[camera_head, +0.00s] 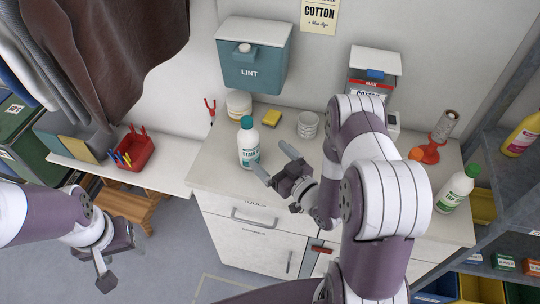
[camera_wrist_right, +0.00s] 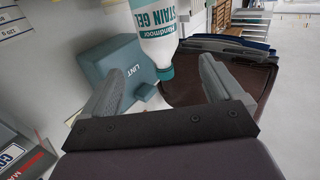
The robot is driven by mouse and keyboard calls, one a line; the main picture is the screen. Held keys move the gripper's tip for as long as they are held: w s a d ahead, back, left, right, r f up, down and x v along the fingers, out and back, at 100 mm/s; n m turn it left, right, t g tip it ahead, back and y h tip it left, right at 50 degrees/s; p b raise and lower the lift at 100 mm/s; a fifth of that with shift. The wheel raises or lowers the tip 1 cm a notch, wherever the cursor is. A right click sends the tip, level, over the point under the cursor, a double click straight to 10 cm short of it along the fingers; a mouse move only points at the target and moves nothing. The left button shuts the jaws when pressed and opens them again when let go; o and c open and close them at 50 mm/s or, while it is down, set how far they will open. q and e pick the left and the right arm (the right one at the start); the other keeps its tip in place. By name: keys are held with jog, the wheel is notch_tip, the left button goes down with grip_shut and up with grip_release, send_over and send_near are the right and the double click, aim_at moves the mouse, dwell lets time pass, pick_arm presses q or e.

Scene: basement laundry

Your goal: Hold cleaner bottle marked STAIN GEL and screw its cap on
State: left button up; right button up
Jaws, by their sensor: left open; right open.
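The STAIN GEL bottle (camera_head: 249,150) is white with a teal label. It stands upright on the white counter, left of my right gripper. A teal cap (camera_head: 246,122) sits at its top; I cannot tell how tight it is. My right gripper (camera_head: 270,158) is open and empty, its fingers pointing toward the bottle but apart from it. In the right wrist view the bottle (camera_wrist_right: 155,28) appears upside down, with its cap (camera_wrist_right: 165,73) between and beyond the open fingers. My left gripper (camera_head: 114,264) is open and empty, low at the left over the floor.
On the counter (camera_head: 215,183) are a yellow sponge (camera_head: 272,117), white stacked cups (camera_head: 308,124) and a red-orange holder (camera_head: 430,150). Another white bottle with a green cap (camera_head: 457,187) stands at the right. A teal LINT box (camera_head: 253,68) hangs behind. A red caddy (camera_head: 135,152) is left.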

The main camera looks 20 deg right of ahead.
jog(key=s+r+m+g+h, duration=0.2)
jog(key=s+r+g+h, duration=0.1)
jog(key=s+g, duration=0.4)
jog(key=s+r+m+g+h, duration=0.1)
jog(key=s+r+g+h, duration=0.2)
jog(key=s+g, duration=0.5)
jog(key=shift+s+a+m+g, duration=0.3)
jog(key=shift+s+m, duration=0.1)
jog(key=shift+s, duration=0.15)
